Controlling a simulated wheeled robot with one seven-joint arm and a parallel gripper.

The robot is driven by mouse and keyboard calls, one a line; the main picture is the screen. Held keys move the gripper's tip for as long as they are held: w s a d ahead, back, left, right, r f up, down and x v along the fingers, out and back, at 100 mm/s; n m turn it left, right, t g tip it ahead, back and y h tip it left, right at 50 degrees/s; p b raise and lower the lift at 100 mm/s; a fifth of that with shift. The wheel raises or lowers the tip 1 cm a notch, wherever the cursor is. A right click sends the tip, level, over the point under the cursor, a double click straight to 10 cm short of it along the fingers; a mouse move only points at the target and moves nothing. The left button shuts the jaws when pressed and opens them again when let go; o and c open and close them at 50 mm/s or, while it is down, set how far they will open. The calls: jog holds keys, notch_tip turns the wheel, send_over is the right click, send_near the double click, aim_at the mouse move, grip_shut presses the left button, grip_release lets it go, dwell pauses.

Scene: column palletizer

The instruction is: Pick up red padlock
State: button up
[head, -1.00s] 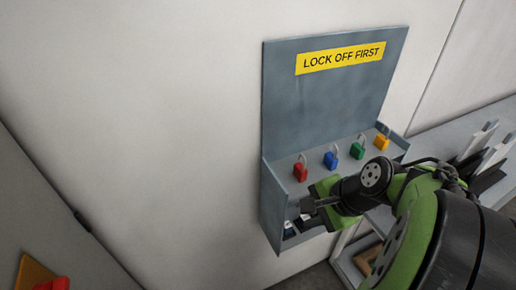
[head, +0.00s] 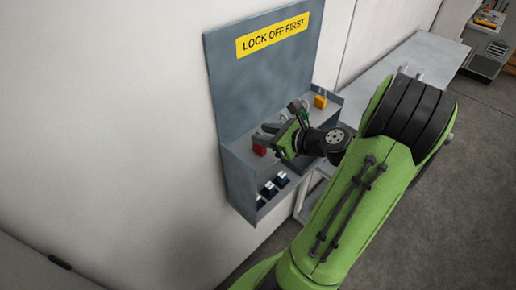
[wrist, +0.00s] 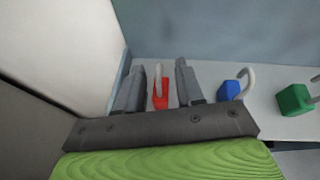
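The red padlock (head: 259,150) is on the upper shelf of the grey lockout station (head: 240,85), toward its left end. In the wrist view the red padlock (wrist: 159,96) shows between the two fingers, with a gap on each side. My gripper (wrist: 160,68) is open and empty, pointed toward the shelf. In the head view my gripper (head: 268,134) is over the shelf beside the red padlock and hides part of it. I cannot tell the exact depth of the fingertips relative to the padlock.
A blue padlock (wrist: 229,90) stands just right of the right finger, with a green padlock (wrist: 294,99) farther right. A yellow padlock (head: 320,101) is at the shelf's far end. Several dark items (head: 270,189) sit in the lower compartment. A wall is close on the left.

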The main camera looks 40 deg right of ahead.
jog(key=x, duration=0.5)
jog(key=shift+w+f, duration=0.1)
jog(key=shift+w, duration=0.1)
jog(key=shift+s, duration=0.2)
jog(key=shift+c, duration=0.8)
grip_shut()
